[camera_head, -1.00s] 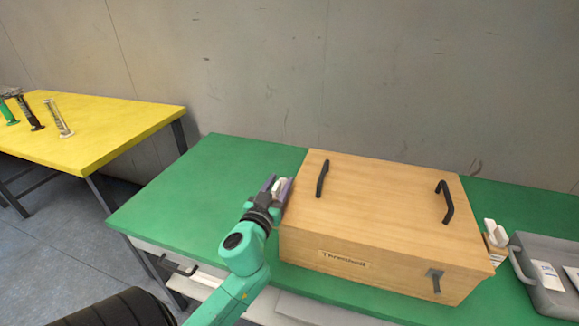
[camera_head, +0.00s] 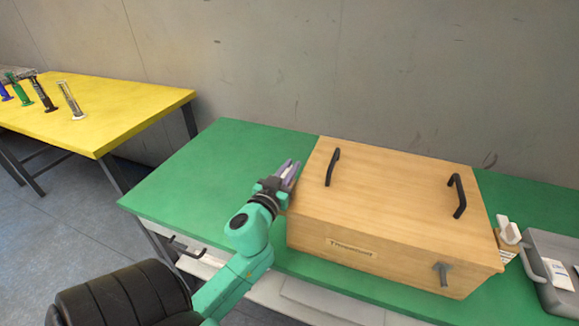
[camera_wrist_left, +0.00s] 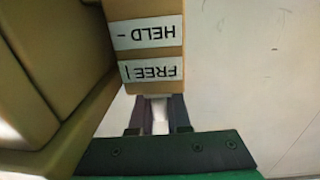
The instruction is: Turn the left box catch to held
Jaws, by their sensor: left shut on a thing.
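The wooden box (camera_head: 390,200) stands closed on the green table, with two dark handles on its lid. My left gripper (camera_head: 288,172) is at the box's left side, its purple fingers shut on a whitish piece that I take for the left catch. In the left wrist view the gripper (camera_wrist_left: 157,118) closes around this pale catch (camera_wrist_left: 160,112), just below a wooden block (camera_wrist_left: 145,10). The block carries upside-down labels, HELD (camera_wrist_left: 146,34) and FREE (camera_wrist_left: 152,71). The fingers hide most of the catch, so its exact angle is unclear. My right gripper is not in view.
A grey latch (camera_head: 442,272) is on the box's front. A white catch (camera_head: 508,230) on a wooden block is at its right side, beside a grey tray (camera_head: 535,262). The green table (camera_head: 215,165) is clear on the left. A yellow table (camera_head: 110,105) holds several upright tools.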

